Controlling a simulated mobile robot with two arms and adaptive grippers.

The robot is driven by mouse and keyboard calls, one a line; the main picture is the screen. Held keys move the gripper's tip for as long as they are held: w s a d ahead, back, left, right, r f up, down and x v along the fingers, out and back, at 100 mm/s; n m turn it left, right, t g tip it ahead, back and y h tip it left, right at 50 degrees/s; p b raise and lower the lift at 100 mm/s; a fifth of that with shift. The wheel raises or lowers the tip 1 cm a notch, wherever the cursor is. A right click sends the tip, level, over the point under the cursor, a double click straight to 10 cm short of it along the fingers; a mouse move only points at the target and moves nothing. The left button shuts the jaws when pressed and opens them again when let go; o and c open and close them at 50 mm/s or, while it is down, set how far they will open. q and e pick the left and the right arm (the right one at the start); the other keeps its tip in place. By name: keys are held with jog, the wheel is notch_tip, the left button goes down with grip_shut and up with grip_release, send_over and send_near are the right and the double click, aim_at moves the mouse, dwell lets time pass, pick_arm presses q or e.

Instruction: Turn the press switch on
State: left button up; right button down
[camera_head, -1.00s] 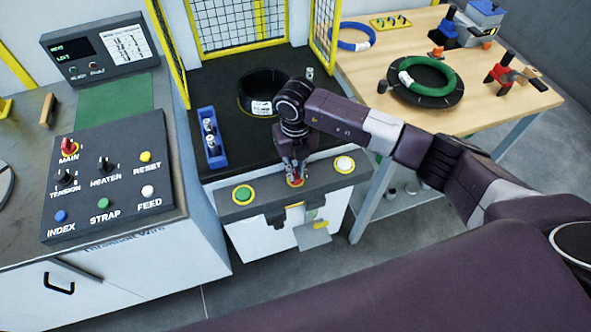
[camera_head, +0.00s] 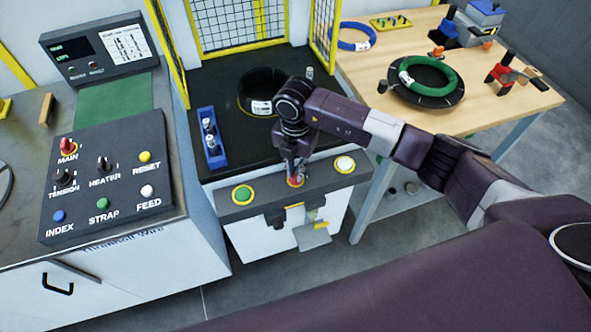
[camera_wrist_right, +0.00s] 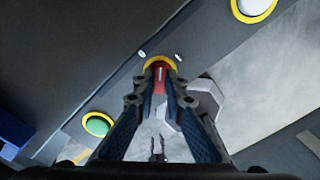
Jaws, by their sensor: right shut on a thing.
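The press switch (camera_head: 295,182) is a red knob on a yellow ring, set between two buttons on the front panel of the press. In the head view my right gripper (camera_head: 296,176) points down onto it and hides most of it. In the right wrist view the red knob (camera_wrist_right: 160,78) shows between the two fingertips of my right gripper (camera_wrist_right: 160,85), which are shut on it. A white pointer line shows on the knob, with small white marks on the panel beside the ring. My left gripper is not in view.
A green button (camera_head: 243,194) and a white button (camera_head: 345,164) flank the switch. A black coil (camera_head: 262,90) lies on the press bed behind it. A control panel (camera_head: 105,180) stands left, a wooden table (camera_head: 480,120) right.

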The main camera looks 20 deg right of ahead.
aim_at(295, 174)
jog(key=m, duration=0.4)
jog(key=shift+m+p, duration=0.3)
jog(key=shift+m, duration=0.1)
jog(key=m+p, duration=0.1)
jog(key=m, duration=0.3)
jog(key=shift+m, duration=0.3)
jog(key=c, duration=2)
grip_release()
notch_tip(295, 174, up, 12)
jog(key=shift+r, duration=0.1)
